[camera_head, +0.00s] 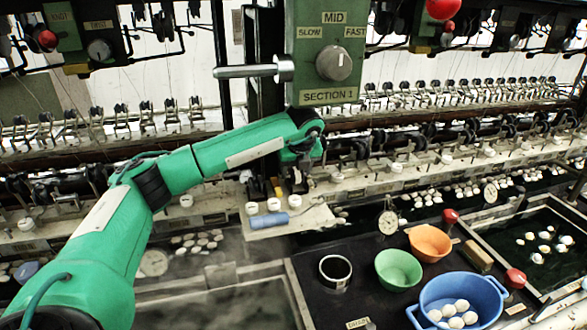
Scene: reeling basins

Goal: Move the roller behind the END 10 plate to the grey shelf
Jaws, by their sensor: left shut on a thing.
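My left arm comes in from the left and my left gripper (289,188) points down over a small pale grey shelf (312,222) in the middle of the view. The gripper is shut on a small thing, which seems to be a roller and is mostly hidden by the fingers. White rollers (252,208) stand in a row along the shelf's back edge, close to the fingertips. A blue cylinder (268,220) lies on the shelf in front of them. I cannot read an END 10 plate. My right gripper is not in view.
A green control post (333,95) with a horizontal handle rises behind my gripper. Water basins flank the bench.

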